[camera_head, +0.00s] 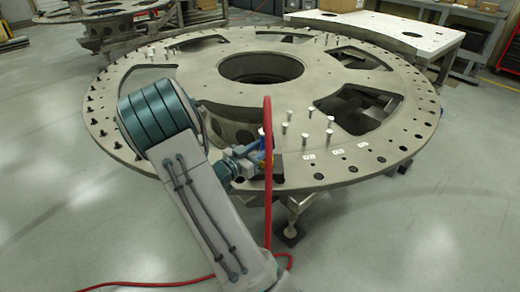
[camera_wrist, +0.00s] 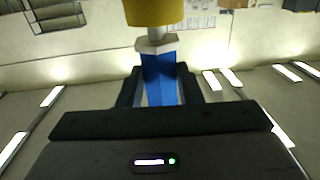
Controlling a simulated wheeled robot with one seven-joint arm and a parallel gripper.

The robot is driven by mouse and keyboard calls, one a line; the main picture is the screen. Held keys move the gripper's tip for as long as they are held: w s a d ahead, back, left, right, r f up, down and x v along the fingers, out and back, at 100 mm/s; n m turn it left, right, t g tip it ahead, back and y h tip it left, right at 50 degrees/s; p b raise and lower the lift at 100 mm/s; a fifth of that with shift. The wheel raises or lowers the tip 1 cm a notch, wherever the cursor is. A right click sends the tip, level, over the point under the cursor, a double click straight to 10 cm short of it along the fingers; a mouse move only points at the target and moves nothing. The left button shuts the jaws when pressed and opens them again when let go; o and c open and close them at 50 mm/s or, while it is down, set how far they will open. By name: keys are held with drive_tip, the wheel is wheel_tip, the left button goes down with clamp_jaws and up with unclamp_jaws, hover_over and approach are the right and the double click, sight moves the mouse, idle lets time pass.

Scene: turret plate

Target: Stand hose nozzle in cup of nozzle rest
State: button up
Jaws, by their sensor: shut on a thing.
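The hose nozzle shows in the wrist view with a blue body (camera_wrist: 158,75), a whitish collar and a yellow end (camera_wrist: 153,12). My gripper (camera_wrist: 160,88) is shut on the blue body, one dark finger on each side. In the head view, my gripper (camera_head: 258,158) is over the near edge of the round plate, with a small blue part of the nozzle (camera_head: 262,132) showing beside the red hose. I cannot make out the nozzle rest or its cup for certain; a small dark block (camera_head: 279,168) shows just right of the hose, partly hidden.
The large round turret plate (camera_head: 190,75) has wide openings and pale upright pins (camera_head: 304,139) right of my gripper. Dark bolts line its left rim. The red hose (camera_head: 268,205) arches up in front of the plate and runs down to the floor. Pale floor is open around it.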

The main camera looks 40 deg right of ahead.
drive_tip(key=shift+f+b, duration=0.65)
drive_tip(key=shift+f, duration=0.2)
idle(0.8)
drive_tip(key=o, duration=1.2)
drive_tip(key=shift+a, duration=0.1)
drive_tip(key=a, duration=0.4)
drive_tip(key=s+a+b, duration=0.1)
drive_tip(key=a, duration=0.4)
drive_tip(key=s+a, duration=0.1)
drive_tip(key=a, duration=0.3)
drive_tip(key=shift+a, duration=0.3)
